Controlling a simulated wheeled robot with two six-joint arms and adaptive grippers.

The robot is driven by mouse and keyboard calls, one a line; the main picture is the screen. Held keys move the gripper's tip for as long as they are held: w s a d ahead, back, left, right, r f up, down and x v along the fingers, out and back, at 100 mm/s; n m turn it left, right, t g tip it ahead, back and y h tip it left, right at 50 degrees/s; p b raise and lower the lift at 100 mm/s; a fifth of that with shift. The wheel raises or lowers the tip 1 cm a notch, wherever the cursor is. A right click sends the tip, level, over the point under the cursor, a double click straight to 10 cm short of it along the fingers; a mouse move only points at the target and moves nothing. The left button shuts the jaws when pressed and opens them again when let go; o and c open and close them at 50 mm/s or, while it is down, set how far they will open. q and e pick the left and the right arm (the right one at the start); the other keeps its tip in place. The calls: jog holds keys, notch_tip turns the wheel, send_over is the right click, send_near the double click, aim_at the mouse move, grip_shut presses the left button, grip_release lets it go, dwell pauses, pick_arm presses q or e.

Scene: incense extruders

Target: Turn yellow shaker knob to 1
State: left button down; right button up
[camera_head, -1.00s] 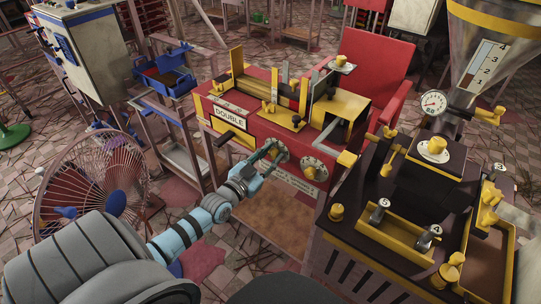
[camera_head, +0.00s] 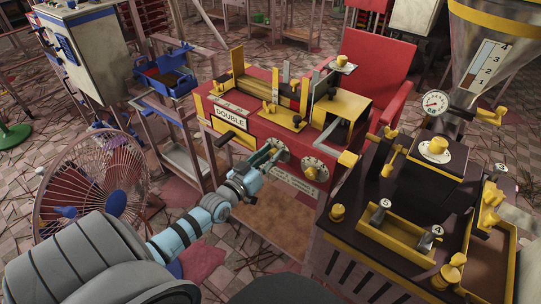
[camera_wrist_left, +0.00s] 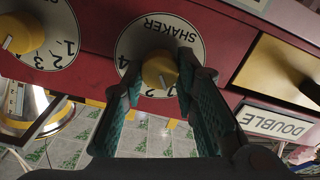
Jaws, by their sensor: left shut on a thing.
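The yellow shaker knob (camera_wrist_left: 160,72) sits on a round white dial marked SHAKER (camera_wrist_left: 165,30), which appears upside down in the left wrist view. My left gripper (camera_wrist_left: 158,82) has its teal fingers on either side of the knob and is shut on it. A short pale mark shows on the knob's lower part. The numeral 4 is readable; fingers partly cover the other numerals. In the head view, my left gripper (camera_head: 272,155) is at the left dial (camera_head: 279,149) on the red machine's front (camera_head: 255,142). My right gripper is not in view.
A second white dial (camera_head: 315,168) with a yellow knob (camera_wrist_left: 20,33) is beside the shaker dial. A DOUBLE sign (camera_head: 230,116) and black handle (camera_head: 226,138) are on its other side. A dark machine (camera_head: 375,245) with yellow fittings stands at the right.

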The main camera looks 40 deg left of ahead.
pick_arm(q)
jog(key=shift+f, duration=0.1)
dwell(0.3)
jog(key=c, duration=1.3)
grip_release()
jog(key=s, duration=1.2)
jog(key=shift+d, duration=0.1)
